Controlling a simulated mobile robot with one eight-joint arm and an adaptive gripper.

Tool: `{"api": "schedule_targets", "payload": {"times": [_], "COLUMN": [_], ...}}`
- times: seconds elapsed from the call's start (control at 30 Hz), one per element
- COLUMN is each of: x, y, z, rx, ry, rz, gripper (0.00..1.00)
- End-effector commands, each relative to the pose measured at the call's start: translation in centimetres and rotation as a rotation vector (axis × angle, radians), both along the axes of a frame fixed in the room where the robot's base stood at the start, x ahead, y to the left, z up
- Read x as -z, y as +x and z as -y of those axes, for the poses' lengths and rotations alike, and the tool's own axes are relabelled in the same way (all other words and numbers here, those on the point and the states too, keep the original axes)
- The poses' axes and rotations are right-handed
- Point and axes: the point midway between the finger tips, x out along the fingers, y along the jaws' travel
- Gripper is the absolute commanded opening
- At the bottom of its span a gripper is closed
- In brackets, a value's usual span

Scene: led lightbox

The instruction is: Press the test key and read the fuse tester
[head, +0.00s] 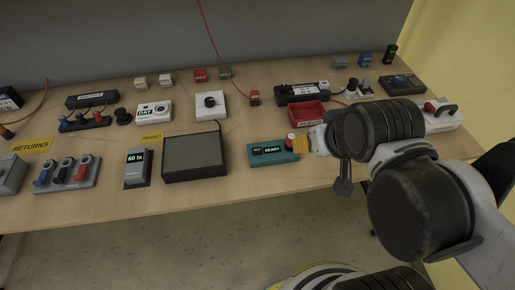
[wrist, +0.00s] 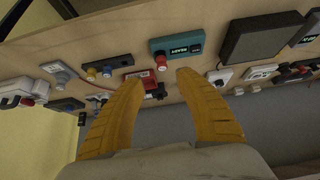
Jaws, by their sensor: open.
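The fuse tester is a teal box (head: 261,158) near the table's front edge, with a dark display (head: 271,150) reading READY in green. A second small display on it is too small to read. Its red key (head: 291,138) stands at the right end. In the wrist view the teal box (wrist: 196,37) appears upside down, with the red key (wrist: 161,62) between and just beyond my fingertips. My gripper (wrist: 158,76) has two yellow fingers, open and empty. In the head view my gripper (head: 302,144) is right beside the key; I cannot tell whether they touch.
A dark panel (head: 195,158) and a meter (head: 137,168) reading 60 lx stand left of the tester. A red tray (head: 308,113) sits behind the key, and a white box with red knob (head: 441,116) stands at right.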

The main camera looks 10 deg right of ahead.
Motion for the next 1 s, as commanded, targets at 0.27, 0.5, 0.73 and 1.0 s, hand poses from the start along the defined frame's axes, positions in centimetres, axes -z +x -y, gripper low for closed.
{"api": "schedule_targets", "payload": {"times": [0.27, 0.5, 0.73, 1.0], "x": [0.0, 0.0, 0.0, 0.0], "y": [0.0, 0.0, 0.0, 0.0], "z": [0.0, 0.0, 0.0, 0.0], "rx": [0.0, 0.0, 0.0, 0.0], "ry": [0.0, 0.0, 0.0, 0.0], "rz": [0.0, 0.0, 0.0, 0.0], "gripper": [0.0, 0.0, 0.0, 0.0]}}
